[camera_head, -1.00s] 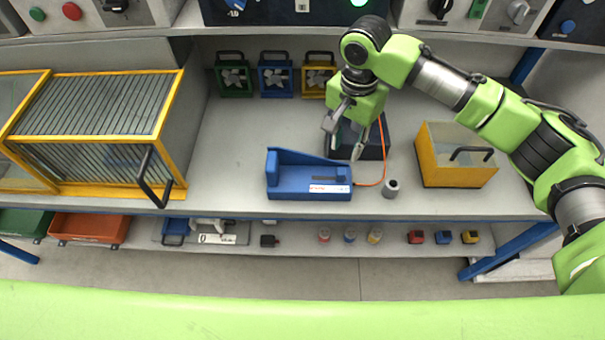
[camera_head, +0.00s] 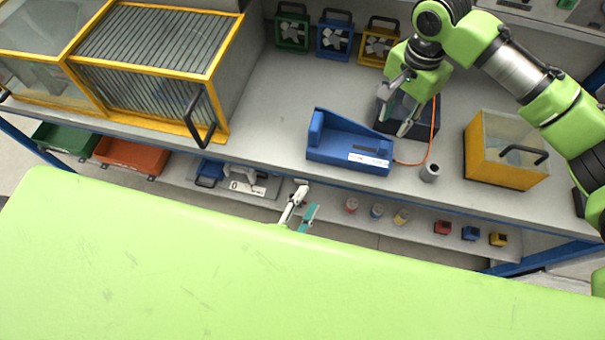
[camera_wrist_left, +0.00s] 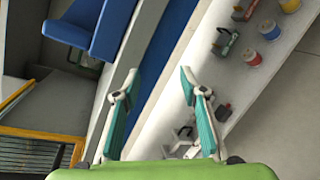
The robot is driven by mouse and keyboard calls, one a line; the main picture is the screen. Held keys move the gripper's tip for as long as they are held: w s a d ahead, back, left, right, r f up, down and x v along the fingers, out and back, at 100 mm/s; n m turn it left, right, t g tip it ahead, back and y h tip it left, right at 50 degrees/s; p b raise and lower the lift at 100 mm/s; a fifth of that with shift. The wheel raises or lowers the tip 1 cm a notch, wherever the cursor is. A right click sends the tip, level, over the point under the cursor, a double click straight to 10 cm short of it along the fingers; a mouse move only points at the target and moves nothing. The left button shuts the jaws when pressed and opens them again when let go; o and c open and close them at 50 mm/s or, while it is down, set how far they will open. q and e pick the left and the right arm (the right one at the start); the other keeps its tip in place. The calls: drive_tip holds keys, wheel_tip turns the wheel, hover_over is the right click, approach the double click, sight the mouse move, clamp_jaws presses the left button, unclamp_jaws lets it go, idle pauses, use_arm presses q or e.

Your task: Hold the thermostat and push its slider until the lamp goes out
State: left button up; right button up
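The blue device with a dark slot and a white label, which I take as the thermostat (camera_head: 338,140), sits on the table near its front edge. Its blue body also shows at the upper left of the left wrist view (camera_wrist_left: 112,25). My left gripper (camera_head: 304,208) is in front of and below the table edge, apart from the device; the wrist view shows its fingers (camera_wrist_left: 153,85) open with nothing between them. My right gripper (camera_head: 397,110) hangs over a dark box (camera_head: 428,125), behind and right of the device, fingers apart and seemingly empty. No lit lamp shows now.
An orange cable (camera_head: 433,125) runs near the device. A grey cylinder (camera_head: 429,172) and a yellow box (camera_head: 490,150) stand to its right. A yellow-framed cage (camera_head: 160,70) stands left, and several fans (camera_head: 335,38) at the back. Table left of the device is clear.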

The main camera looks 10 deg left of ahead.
sight(316, 128)
use_arm(q)
wheel_tip(316, 128, up, 14)
drive_tip(key=w+a+n+t+y, duration=0.1)
drive_tip(key=n+t+y, duration=0.2)
drive_tip(key=n, duration=1)
drive_tip(key=shift+n, duration=0.3)
drive_tip(key=w, duration=1.3)
drive_tip(key=shift+w+f, duration=0.1)
drive_tip(key=shift+w, duration=0.3)
